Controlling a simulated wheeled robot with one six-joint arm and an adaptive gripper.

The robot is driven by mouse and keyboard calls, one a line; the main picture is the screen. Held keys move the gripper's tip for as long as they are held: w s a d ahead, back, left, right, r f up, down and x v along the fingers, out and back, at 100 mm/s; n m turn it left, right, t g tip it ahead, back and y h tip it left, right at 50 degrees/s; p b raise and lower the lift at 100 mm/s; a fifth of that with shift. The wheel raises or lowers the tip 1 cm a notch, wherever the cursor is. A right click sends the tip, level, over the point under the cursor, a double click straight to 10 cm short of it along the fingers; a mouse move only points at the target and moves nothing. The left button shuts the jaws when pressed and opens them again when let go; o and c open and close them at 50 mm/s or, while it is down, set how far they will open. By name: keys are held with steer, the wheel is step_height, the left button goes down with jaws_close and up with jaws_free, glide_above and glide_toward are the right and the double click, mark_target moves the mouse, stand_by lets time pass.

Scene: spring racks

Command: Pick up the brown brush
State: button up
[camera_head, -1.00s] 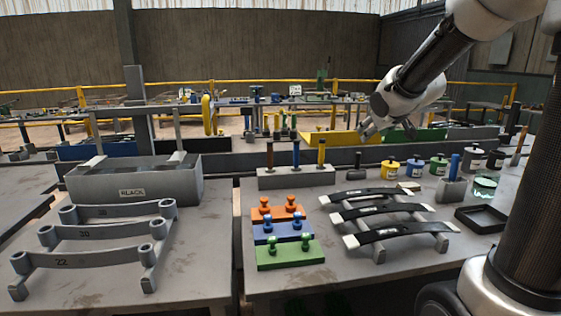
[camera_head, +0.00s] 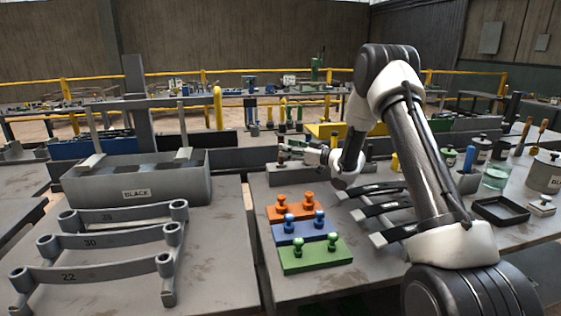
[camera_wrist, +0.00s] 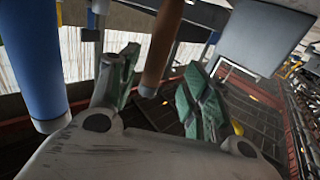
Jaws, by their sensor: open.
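The brown brush (camera_wrist: 163,45) shows as a brown cylinder in the wrist view, in the gap between the two fingers of my gripper (camera_wrist: 158,92). My gripper is open and not closed on it; whether the brush is fully between the pads, I cannot tell. A blue cylinder (camera_wrist: 35,60) stands to the left of the fingers in that view. In the head view my gripper (camera_head: 290,150) is over the grey block (camera_head: 268,175) at the back of the right table, and it largely hides the brushes there.
Orange (camera_head: 292,212), blue (camera_head: 290,232) and green (camera_head: 305,262) knobbed plates lie in front of the block. Dark curved springs on a rack (camera_head: 375,212) are under my arm. A black tray (camera_head: 500,212) is at right.

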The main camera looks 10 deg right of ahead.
mark_target(281, 163)
steer(key=x, duration=0.4)
steer(key=shift+w+r, duration=0.1)
steer(key=shift+w, duration=0.35)
jaws_close()
